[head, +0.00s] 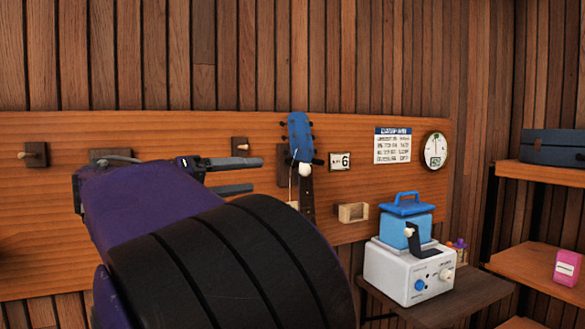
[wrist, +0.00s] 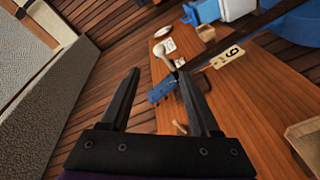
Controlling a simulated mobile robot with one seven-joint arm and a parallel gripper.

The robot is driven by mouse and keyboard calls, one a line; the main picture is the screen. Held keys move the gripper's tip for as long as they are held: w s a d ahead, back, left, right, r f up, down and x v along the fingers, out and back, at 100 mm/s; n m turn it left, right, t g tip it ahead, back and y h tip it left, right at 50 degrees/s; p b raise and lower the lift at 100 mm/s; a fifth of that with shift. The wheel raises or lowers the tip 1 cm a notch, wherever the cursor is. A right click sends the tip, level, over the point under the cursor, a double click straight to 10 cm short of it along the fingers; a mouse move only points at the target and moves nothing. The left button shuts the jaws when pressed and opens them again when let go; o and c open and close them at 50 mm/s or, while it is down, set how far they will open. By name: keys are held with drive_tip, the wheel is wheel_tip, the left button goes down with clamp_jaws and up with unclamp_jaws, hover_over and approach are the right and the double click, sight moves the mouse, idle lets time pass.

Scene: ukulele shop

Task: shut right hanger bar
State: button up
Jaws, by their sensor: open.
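The blue ukulele headstock (head: 299,136) hangs upright at a wooden hanger block (head: 283,164) on the wall board, its dark neck below. A white knob (head: 305,170), with a thin pale rod beside it, sits in front of the neck; I take this for the right hanger bar. My gripper (head: 254,174) is open and empty, left of the headstock and apart from it in the head view. In the wrist view the white knob (wrist: 160,48) shows just beyond the tips of my open gripper (wrist: 158,72), and the blue headstock (wrist: 162,90) shows between the fingers. The bar's far end is hidden.
Wooden peg blocks (head: 35,154) sit further left on the board. A white machine (head: 405,270) stands on a dark table lower right.

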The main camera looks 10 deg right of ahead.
sight(303, 167)
drive_tip(key=x, duration=1.7)
drive_tip(key=shift+d, duration=0.2)
drive_tip(key=shift+c, duration=0.3)
drive_tip(key=shift+w, duration=0.1)
clamp_jaws()
idle(0.3)
